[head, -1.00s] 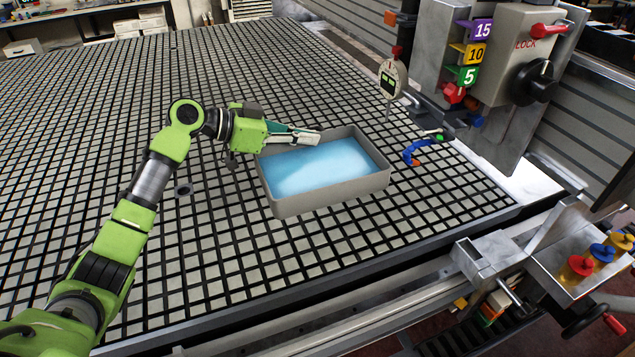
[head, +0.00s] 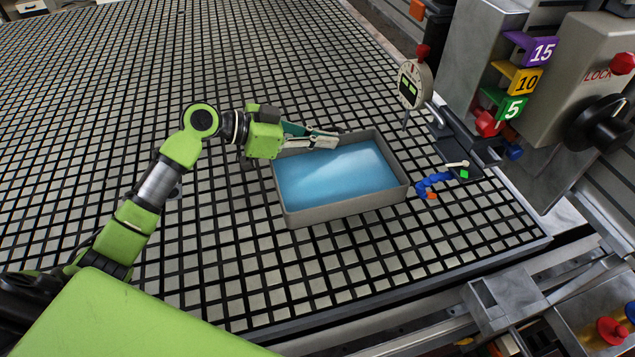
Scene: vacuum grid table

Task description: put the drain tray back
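The drain tray appears to be the grey rectangular tray (head: 345,213) in the head view. It holds blue liquid (head: 340,174) and sits on the gridded table, right of my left arm. My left gripper (head: 322,139) is at the tray's back left corner, with its fingers overlapping the back rim. I cannot tell whether the fingers grip the rim or only lie over it. My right gripper is not in view.
The vacuum grid table (head: 215,290) is clear left of and behind the tray. A blue jointed hose (head: 432,182) lies close to the tray's right corner. A dial gauge (head: 414,84) and a machine head with numbered tags (head: 526,78) stand at the right.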

